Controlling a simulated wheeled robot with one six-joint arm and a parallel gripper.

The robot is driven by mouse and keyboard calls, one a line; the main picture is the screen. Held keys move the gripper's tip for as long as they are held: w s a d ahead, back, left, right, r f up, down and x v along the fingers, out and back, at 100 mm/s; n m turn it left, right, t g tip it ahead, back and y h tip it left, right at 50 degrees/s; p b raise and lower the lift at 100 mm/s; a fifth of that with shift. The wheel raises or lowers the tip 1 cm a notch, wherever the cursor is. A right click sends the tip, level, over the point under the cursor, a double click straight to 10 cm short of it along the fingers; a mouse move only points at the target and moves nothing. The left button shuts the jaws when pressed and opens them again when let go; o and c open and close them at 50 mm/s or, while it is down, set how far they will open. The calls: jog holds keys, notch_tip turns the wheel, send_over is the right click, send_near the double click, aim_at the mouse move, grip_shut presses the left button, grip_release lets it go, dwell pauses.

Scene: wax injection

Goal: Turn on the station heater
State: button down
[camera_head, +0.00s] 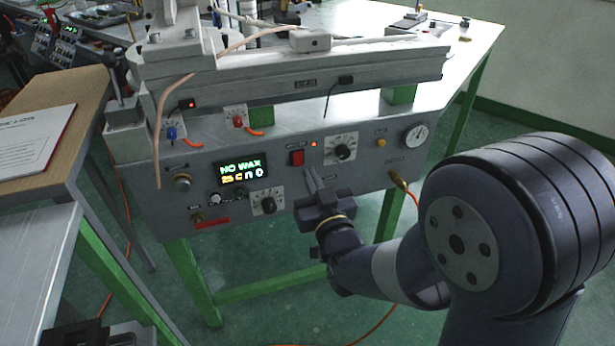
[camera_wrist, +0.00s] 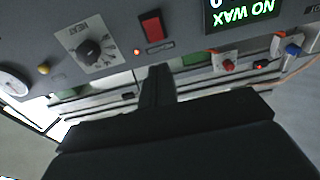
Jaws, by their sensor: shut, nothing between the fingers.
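The grey wax station's front panel (camera_head: 375,175) faces me. A red rocker switch (camera_head: 297,158) sits near its middle; it also shows in the wrist view (camera_wrist: 151,27). A black knob (camera_head: 341,152) on a white dial plate is to its right; in the wrist view, upside down, this knob (camera_wrist: 89,52) has a label that seems to read HEAT. A small red light (camera_head: 313,143) glows between them. My gripper (camera_head: 308,172) is shut and empty, just below and right of the switch in the head view. I cannot tell whether its tips touch the panel.
The display (camera_head: 241,171) reads NO WAX with a number below. A second black knob (camera_head: 268,203), a gauge (camera_head: 415,136) and a yellow button (camera_head: 381,142) are on the panel. A wooden desk (camera_head: 75,88) stands at left.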

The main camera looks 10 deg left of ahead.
jog(key=s+d+r, duration=0.1)
jog(key=s+d, duration=0.2)
jog(key=s, duration=0.3)
jog(key=shift+d, duration=0.4)
jog(key=shift+s+r, duration=0.1)
